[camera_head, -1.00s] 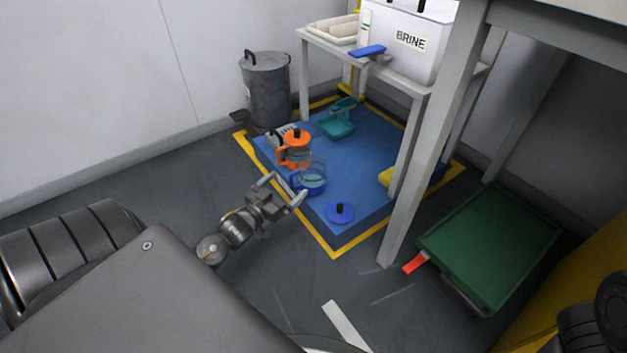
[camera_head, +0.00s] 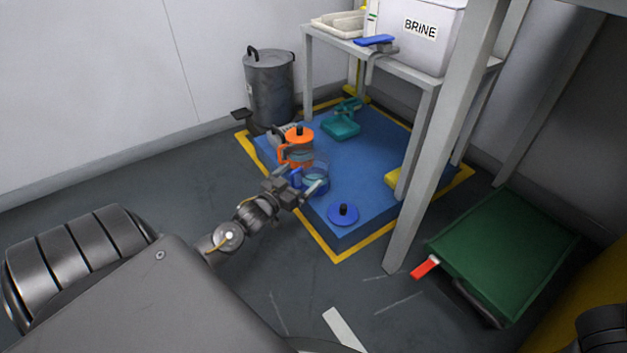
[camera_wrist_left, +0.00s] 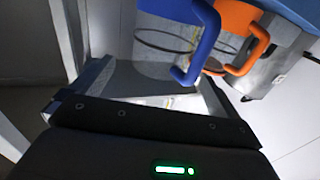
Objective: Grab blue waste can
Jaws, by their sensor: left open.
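The blue waste can is a clear round vessel (camera_head: 318,172) with a blue handle and base, standing on the blue platform. Its blue handle (camera_wrist_left: 205,42) hangs large in the left wrist view, its lower end between my two fingers. My left gripper (camera_head: 302,179) is open at the near left side of the can and partly covers it. Whether a finger touches the handle I cannot tell. A blue round lid with a black knob (camera_head: 343,213) lies apart, nearer on the platform. My right gripper does not show.
An orange-handled jug (camera_head: 297,147) stands close behind the can. A teal tray (camera_head: 341,128) is farther back. A grey bin (camera_head: 269,85) stands by the wall. A table leg (camera_head: 431,160) and a green cart (camera_head: 505,245) stand right.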

